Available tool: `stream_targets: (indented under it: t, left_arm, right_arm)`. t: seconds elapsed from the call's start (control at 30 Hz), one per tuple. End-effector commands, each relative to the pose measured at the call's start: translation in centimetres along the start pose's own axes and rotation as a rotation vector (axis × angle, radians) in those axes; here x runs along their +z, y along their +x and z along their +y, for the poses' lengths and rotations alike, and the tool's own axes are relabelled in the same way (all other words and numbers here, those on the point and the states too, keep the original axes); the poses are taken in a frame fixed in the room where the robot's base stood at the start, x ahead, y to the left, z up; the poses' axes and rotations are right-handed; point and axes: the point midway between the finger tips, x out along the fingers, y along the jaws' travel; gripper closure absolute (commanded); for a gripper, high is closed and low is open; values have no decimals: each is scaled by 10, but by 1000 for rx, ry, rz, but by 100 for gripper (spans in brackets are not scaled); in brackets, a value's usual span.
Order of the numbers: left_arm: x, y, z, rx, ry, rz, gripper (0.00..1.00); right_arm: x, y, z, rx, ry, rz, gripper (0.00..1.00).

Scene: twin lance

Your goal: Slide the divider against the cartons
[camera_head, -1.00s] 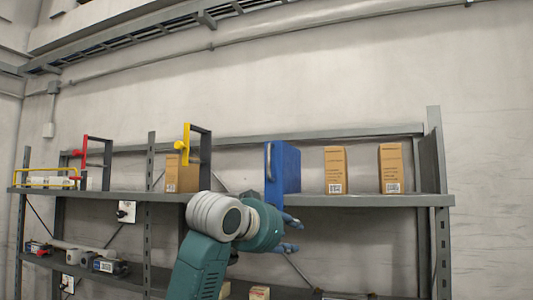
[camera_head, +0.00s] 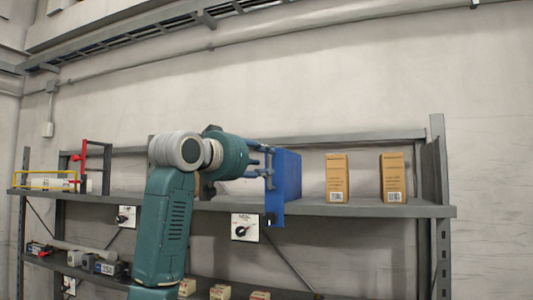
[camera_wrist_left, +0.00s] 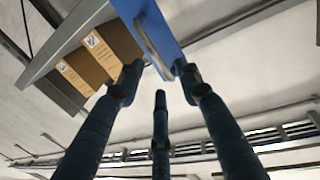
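The blue divider (camera_head: 288,173) stands upright on the upper shelf, left of two tan cartons (camera_head: 337,178) (camera_head: 393,177), with a gap to the nearer carton. My left gripper (camera_head: 268,164) is at the divider's front left side, fingers pointing right. In the left wrist view its three fingers (camera_wrist_left: 160,82) are spread, with the tips close to the edge of the divider (camera_wrist_left: 158,35). I cannot tell whether they touch it. The cartons also show in the wrist view (camera_wrist_left: 118,40) (camera_wrist_left: 82,70). My right gripper is not in view.
The upper shelf (camera_head: 330,209) is bare between the divider and cartons, with an upright post (camera_head: 438,180) at its right end. A red-handled frame (camera_head: 90,160) and a yellow rail (camera_head: 45,176) stand at left. Small boxes (camera_head: 220,292) and devices lie on the lower shelf.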

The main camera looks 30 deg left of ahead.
Motion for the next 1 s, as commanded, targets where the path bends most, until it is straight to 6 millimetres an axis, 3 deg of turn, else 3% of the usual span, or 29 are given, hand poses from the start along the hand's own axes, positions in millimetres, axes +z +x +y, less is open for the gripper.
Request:
stream_targets:
  t: [0.2, 0.5, 0.53, 0.7, 1.0]
  left_arm:
    - [-1, 21, 0, -1, 1, -1, 65]
    - [0, 24, 0, -1, 1, 1, 65]
    - [0, 24, 0, -1, 1, 1, 67]
    - [0, 24, 0, -1, 1, 1, 100]
    - [0, 22, 2, 0, 1, 2, 100]
  right_arm:
    - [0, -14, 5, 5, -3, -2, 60]
    - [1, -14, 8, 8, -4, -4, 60]
    - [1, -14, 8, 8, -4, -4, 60]
    - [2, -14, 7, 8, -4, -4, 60]
    - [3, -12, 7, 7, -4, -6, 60]
